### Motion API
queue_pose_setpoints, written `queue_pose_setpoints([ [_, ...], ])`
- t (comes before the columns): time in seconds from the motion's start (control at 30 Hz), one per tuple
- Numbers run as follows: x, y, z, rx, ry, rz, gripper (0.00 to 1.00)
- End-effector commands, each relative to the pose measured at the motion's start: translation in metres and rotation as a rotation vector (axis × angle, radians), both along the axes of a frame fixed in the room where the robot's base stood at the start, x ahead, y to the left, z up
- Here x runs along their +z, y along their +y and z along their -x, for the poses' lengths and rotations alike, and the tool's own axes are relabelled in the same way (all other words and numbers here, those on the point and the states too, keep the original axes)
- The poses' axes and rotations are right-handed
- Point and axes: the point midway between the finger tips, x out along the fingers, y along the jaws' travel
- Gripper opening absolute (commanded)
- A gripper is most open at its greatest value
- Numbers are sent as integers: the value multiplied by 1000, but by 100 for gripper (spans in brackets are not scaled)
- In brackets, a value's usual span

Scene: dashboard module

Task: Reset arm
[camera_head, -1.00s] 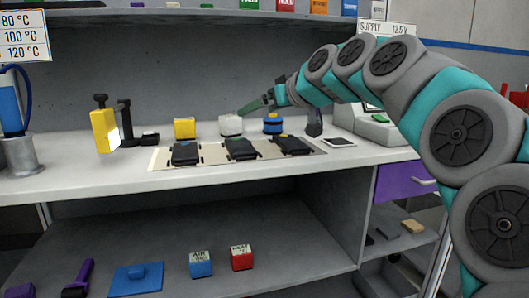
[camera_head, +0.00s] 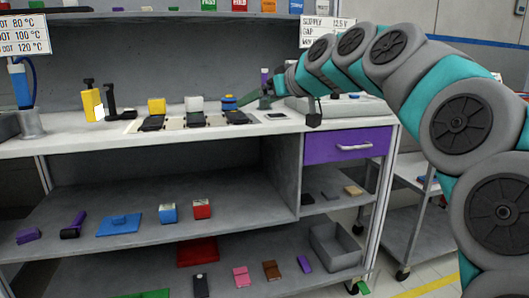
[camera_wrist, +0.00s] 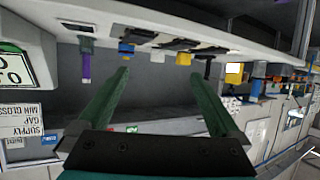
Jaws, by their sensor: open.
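My gripper (camera_head: 252,103) reaches over the workbench top (camera_head: 65,146) from the right. Its two green fingers show apart in the wrist view (camera_wrist: 160,79), with nothing between them. My teal and grey arm fills the right side of the head view and hides part of the bench's right end.
A yellow block (camera_head: 156,105) and a white block (camera_head: 194,104) stand behind several dark modules (camera_head: 195,119) on a mat. A grey device (camera_head: 335,106) is at the right. A purple drawer (camera_head: 347,146) is below. Shelves hold blue and red boxes. A cart (camera_head: 417,200) stands right.

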Motion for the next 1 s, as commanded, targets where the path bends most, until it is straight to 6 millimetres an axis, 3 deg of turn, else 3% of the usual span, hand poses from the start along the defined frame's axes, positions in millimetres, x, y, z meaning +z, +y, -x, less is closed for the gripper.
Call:
queue_pose_setpoints([
  [0.37,-50,3,38,1,143,50,100],
  [0.63,-113,-4,88,-27,320,119,100],
  [0.77,-164,-17,133,-66,466,176,100],
  [1.0,-272,-68,250,-221,798,303,100],
])
